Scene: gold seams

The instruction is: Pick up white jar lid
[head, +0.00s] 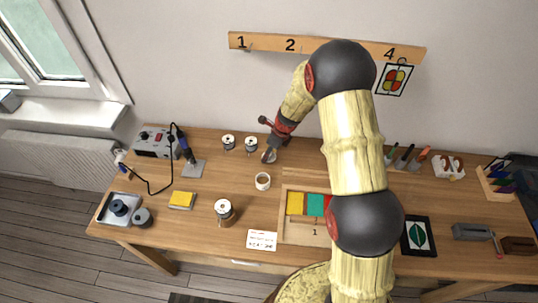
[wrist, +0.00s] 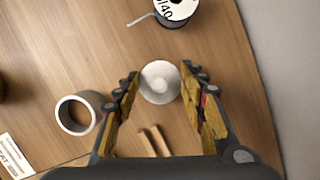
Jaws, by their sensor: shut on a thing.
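The white jar lid (wrist: 160,83) is a small round disc with a raised centre. In the wrist view it sits between the fingertips of my gripper (wrist: 160,76), one at each side of its rim. My gripper is shut on it. In the head view my gripper (head: 268,154) is low over the back middle of the table, where the lid is hard to make out. Whether the lid touches the table cannot be told.
The wall is behind the table.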

